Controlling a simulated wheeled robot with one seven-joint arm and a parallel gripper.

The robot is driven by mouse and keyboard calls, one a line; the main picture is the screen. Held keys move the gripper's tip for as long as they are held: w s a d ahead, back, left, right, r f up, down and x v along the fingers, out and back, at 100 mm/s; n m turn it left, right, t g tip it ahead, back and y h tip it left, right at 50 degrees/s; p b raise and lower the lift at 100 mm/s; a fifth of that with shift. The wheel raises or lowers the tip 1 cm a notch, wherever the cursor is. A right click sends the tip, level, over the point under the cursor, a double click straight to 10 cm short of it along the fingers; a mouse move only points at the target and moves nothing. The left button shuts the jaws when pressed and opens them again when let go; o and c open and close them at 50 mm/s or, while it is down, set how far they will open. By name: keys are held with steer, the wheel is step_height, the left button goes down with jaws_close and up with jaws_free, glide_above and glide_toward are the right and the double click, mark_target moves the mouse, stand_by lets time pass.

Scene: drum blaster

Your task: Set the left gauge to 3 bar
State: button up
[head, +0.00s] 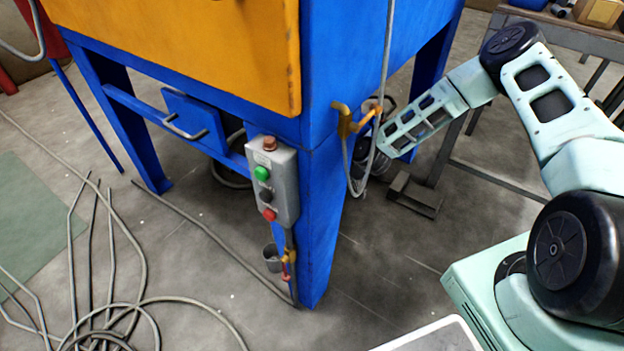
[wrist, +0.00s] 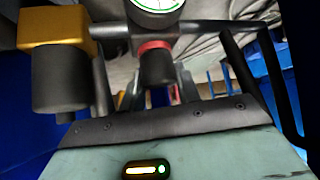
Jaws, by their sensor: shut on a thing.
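A round gauge (wrist: 156,4) with a white and green face shows at the top edge of the wrist view, partly cut off. Its reading cannot be made out. Below it is a red ring (wrist: 155,47) and a black knob (wrist: 157,68). My gripper (wrist: 158,88) is shut on the black knob, with a finger on each side of it. A second black cylinder (wrist: 60,78) under a yellow-brass block (wrist: 58,28) stands to the left. In the head view my arm reaches beside the blue machine leg, and the gripper is mostly hidden there.
The blue machine frame (head: 324,200) stands close beside my arm. Brass fittings (head: 345,121) and a hanging grey hose (head: 385,50) are near the gripper. A grey button box (head: 273,182) is on the front. Loose cables (head: 110,290) lie on the floor at left.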

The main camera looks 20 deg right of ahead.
steer(key=shift+m+t+h+p, duration=0.3)
steer(key=shift+m+t+p, duration=0.1)
steer(key=shift+m, duration=0.2)
steer(key=o, duration=1)
steer(key=shift+c, duration=0.2)
steer(key=p+v, duration=0.5)
steer(key=v, duration=1.2)
steer(key=shift+r, duration=0.2)
